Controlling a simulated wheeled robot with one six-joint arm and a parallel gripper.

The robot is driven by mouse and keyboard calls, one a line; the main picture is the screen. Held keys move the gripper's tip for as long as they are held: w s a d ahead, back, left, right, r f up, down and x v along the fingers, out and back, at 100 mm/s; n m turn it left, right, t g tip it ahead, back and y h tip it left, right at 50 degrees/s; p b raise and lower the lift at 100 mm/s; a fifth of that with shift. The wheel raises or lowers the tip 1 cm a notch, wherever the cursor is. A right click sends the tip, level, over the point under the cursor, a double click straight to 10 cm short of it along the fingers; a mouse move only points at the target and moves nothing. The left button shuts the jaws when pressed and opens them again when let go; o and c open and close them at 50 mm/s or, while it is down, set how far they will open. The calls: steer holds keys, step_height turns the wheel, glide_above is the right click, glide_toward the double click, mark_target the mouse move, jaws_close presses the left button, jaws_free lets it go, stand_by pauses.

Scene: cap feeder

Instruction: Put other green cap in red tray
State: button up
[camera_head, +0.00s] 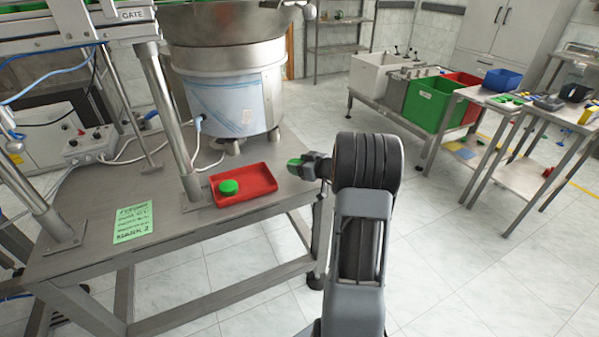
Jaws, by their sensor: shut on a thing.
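The red tray (262,186) lies on the metal table in front of the bowl feeder. One green cap (229,187) sits inside it, towards its left end. My gripper (298,162) is to the right of the tray, at the table's right edge, and points left. It is shut on another green cap (294,162), which shows at the fingertips. The held cap is apart from the tray; its exact height above the table is hard to tell. The arm's wrist hides part of the fingers.
The metal table (180,222) carries a green note (133,222), a steel post (168,125) left of the tray and the bowl feeder (228,95) behind it. A control box (90,145) stands at the back left. Benches with a green bin (432,105) stand at the right.

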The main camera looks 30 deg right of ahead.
steer(key=shift+f, duration=1.6)
steer(key=shift+f+b, duration=0.2)
steer(key=shift+b, duration=0.35)
steer(key=o, duration=0.9)
steer(key=shift+r, duration=0.1)
steer(key=shift+r+p, duration=0.15)
steer(key=shift+p, duration=0.15)
